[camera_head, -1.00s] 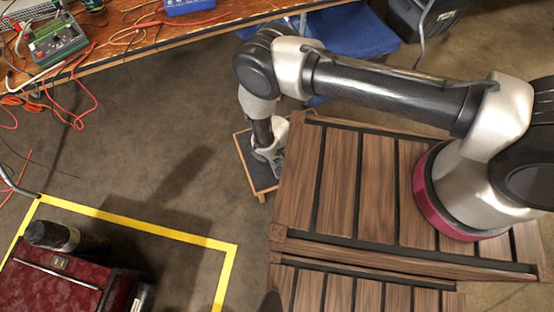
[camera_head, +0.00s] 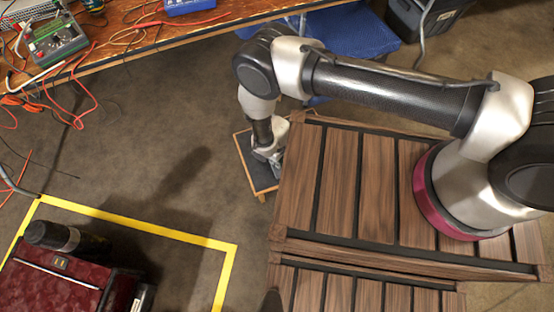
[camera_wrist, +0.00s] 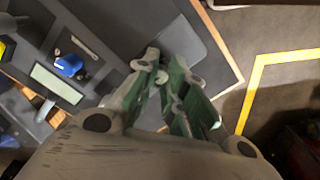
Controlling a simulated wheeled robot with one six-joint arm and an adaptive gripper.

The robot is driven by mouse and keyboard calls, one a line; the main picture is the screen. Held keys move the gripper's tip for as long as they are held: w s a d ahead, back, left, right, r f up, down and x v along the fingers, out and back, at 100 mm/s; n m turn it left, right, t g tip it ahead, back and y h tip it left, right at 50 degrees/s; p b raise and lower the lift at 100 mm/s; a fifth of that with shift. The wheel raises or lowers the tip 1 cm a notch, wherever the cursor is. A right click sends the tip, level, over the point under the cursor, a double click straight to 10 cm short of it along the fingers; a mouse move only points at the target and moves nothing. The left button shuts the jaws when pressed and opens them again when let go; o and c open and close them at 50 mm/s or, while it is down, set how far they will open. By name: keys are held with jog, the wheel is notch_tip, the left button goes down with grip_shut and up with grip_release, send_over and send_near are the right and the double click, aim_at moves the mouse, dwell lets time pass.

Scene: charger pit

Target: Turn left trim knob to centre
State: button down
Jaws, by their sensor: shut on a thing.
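A dark panel with a light wooden rim (camera_head: 258,178) stands low beside the slatted wooden deck. My gripper (camera_head: 276,168) reaches down onto it, partly hidden by the deck edge. In the wrist view the two green-and-grey fingers of my gripper (camera_wrist: 165,75) are drawn close together over the dark panel (camera_wrist: 125,22). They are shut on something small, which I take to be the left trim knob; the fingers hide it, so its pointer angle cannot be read. A grey plate (camera_wrist: 185,45) lies just beyond the fingertips. A blue knob-like part (camera_wrist: 69,65) sits further left on the panel.
The wooden slatted deck (camera_head: 375,190) lies right of the panel. A cluttered workbench (camera_head: 130,50) with cables and a blue chair (camera_head: 350,40) stand behind. Yellow floor tape (camera_head: 150,228) and a red case (camera_head: 50,285) are at lower left. Bare floor lies between.

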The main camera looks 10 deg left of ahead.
jog(key=shift+n, duration=0.6)
jog(key=c, duration=1.7)
grip_release()
notch_tip(320, 180, up, 12)
